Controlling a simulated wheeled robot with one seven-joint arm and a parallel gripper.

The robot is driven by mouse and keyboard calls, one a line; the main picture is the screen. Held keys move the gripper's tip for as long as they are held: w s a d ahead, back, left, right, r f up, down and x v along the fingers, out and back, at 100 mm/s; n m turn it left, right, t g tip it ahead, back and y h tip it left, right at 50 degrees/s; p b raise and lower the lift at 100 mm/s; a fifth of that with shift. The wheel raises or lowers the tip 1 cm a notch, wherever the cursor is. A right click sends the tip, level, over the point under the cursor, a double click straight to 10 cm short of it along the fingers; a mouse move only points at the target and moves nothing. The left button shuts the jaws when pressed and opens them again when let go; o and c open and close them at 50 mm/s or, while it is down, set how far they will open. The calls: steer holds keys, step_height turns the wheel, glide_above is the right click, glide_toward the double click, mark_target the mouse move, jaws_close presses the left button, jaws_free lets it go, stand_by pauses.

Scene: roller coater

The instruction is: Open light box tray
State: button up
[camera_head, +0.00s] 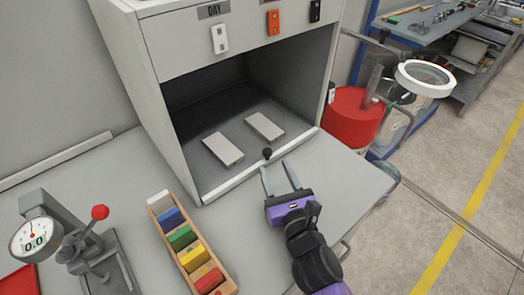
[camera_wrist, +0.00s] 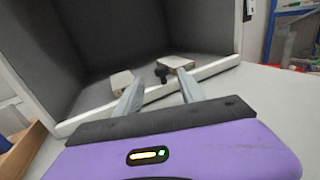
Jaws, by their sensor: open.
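The light box (camera_head: 140,60) is a grey cabinet with an open front, standing on the bench. Its tray (camera_head: 205,165) is the dark floor panel with a pale front lip and a small black knob (camera_head: 267,153). Two pale plates (camera_head: 223,148) (camera_head: 264,126) lie on the tray. My gripper (camera_head: 278,172) is open and empty, just in front of the lip near the knob and apart from it in the head view. In the wrist view the knob (camera_wrist: 161,74) shows between and beyond the two fingertips (camera_wrist: 160,89).
A wooden rack (camera_head: 222,285) of coloured blocks stands left of my gripper. A dial gauge stand (camera_head: 75,240) with a red-knobbed lever is further left. A red drum (camera_head: 352,115) and a ring magnifier (camera_head: 425,78) are right of the box. The bench right of my gripper is clear.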

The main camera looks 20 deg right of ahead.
mark_target(269, 154)
steer(key=w, duration=0.7)
steer(key=shift+w+d, duration=0.3)
steer(key=shift+d, duration=0.1)
jaws_close()
stand_by(1.1)
